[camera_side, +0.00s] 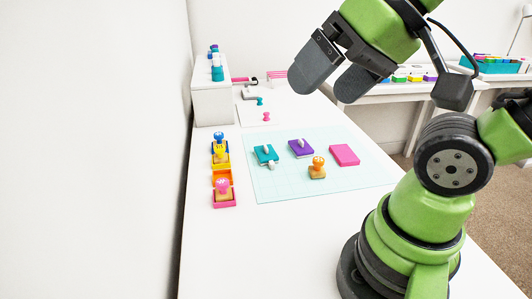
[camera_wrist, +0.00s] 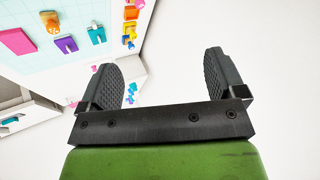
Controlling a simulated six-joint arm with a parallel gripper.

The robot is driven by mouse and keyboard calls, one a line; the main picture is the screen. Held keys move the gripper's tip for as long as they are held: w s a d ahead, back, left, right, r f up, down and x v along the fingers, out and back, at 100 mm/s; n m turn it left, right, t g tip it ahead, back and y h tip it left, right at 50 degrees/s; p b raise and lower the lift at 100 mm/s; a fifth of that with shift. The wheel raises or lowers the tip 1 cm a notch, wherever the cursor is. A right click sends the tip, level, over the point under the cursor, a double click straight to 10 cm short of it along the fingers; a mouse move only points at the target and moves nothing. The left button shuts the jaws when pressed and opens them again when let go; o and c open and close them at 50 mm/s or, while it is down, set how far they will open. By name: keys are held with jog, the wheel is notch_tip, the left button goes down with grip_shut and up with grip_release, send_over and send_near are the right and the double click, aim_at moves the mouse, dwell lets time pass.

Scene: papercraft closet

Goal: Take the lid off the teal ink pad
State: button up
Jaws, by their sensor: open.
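My gripper (camera_side: 325,80) is high above the table, well above and apart from the pad. Its two dark fingers stand wide apart with nothing between them, as the wrist view (camera_wrist: 168,78) also shows.
A purple pad (camera_side: 301,148), a pink pad (camera_side: 344,155) and an orange-topped stamp (camera_side: 317,169) share the mat. Several stamps stand in small colored trays (camera_side: 223,202) left of it. A white shelf unit (camera_side: 212,103) stands behind. The table's front left is clear.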

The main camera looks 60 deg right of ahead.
jog(key=w+d+f+m+g+h, duration=0.1)
jog(key=w+d+m+h, duration=0.15)
jog(key=w+d, duration=0.55)
jog(key=m+g+h, duration=0.1)
jog(key=g+h, duration=0.1)
jog(key=g, duration=0.1)
send_over(266, 147)
jog(key=s+a, duration=0.2)
notch_tip(266, 147, down, 22)
jog(key=shift+w+f, duration=0.1)
jog(key=shift+d+x, duration=0.2)
jog(key=shift+x, duration=1.4)
jog(key=shift+d+x, duration=0.15)
jog(key=shift+x, duration=1.45)
jog(key=c, duration=1)
